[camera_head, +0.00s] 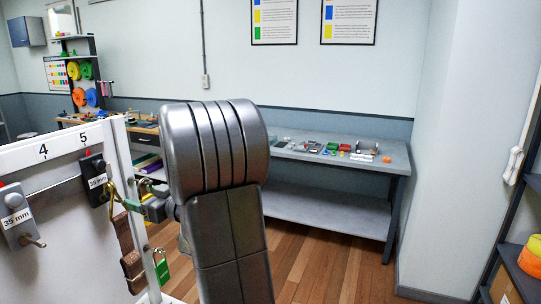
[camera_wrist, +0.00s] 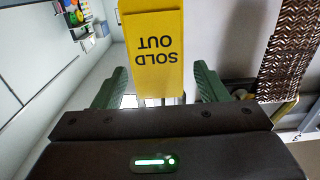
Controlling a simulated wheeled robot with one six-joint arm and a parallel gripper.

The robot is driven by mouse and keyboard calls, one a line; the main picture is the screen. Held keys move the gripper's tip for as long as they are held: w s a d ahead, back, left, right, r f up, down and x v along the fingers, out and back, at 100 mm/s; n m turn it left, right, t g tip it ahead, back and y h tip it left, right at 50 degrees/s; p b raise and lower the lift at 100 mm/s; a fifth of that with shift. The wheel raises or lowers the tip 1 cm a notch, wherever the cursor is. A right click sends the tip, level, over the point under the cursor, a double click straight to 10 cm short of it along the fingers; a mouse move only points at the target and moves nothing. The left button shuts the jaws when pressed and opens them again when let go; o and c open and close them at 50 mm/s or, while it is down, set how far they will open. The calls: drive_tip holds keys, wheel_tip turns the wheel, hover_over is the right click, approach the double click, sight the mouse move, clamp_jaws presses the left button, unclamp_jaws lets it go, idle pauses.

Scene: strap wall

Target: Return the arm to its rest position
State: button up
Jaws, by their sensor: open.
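My gripper (camera_wrist: 162,78) shows in the wrist view with its two green fingers apart, one on each side of a yellow "SOLD OUT" tag (camera_wrist: 153,50). The tag appears upside down there, and I cannot tell whether either finger touches it. A brown woven strap (camera_wrist: 290,50) hangs to the right in that view. In the head view my grey arm link (camera_head: 222,150) stands upright in the middle and hides most of the gripper. The woven strap (camera_head: 131,252) hangs beside the white panel (camera_head: 60,240), with a brass clip (camera_head: 113,196) above it.
The panel carries numbers 4 and 5, a grey "35 mm" holder (camera_head: 17,215) and a dark holder (camera_head: 95,178). A green padlock (camera_head: 162,270) hangs near the strap. A grey bench (camera_head: 385,160) with small parts stands behind. Wooden floor (camera_head: 330,260) is clear at right.

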drive_tip(key=shift+f, duration=0.1)
drive_tip(key=b+v, duration=0.3)
drive_tip(key=v, duration=1.1)
drive_tip(key=p+x, duration=0.3)
drive_tip(key=x, duration=1.1)
drive_tip(key=r+p+v, duration=0.2)
drive_tip(key=v, duration=0.8)
drive_tip(key=shift+m+t, duration=0.4)
drive_tip(key=shift+t, duration=0.1)
drive_tip(key=shift+w+d+f+b, duration=0.1)
drive_tip(key=shift+w+f+b, duration=0.2)
drive_tip(key=shift+f+b, duration=0.35)
drive_tip(key=shift+w+d+f+b, duration=0.1)
drive_tip(key=shift+w+f+b, duration=0.25)
drive_tip(key=shift+f, duration=0.5)
drive_tip(key=shift+w+d+f+b, duration=0.1)
drive_tip(key=shift+w+f+b, duration=0.2)
drive_tip(key=shift+f+b, duration=0.35)
drive_tip(key=shift+d, duration=0.1)
